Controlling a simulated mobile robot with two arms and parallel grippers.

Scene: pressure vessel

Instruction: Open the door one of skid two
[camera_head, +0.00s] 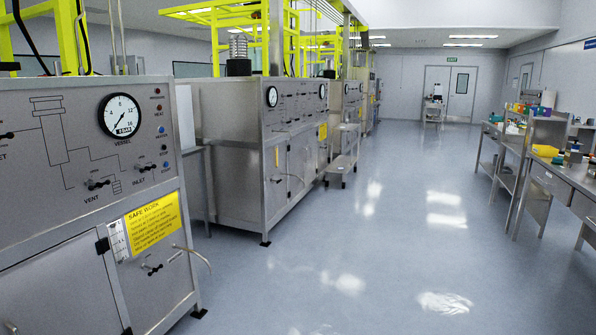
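Steel skids stand in a row along the left. The nearest skid (75,200) has a sloping panel with a round gauge (120,115), a yellow safe work sign (152,225) and a closed lower door (65,290) with a black hinge. The second skid (230,150) stands farther back, with a gauge (271,97) and lower doors (276,180) that look closed. No label tells which skid is number two. Neither gripper is in view.
The glossy blue-grey floor (370,240) is clear down the middle aisle. A steel cart (343,155) stands beside the second skid. Workbenches (560,175) with bins line the right side. A small trolley (433,110) stands before the far double doors (450,92).

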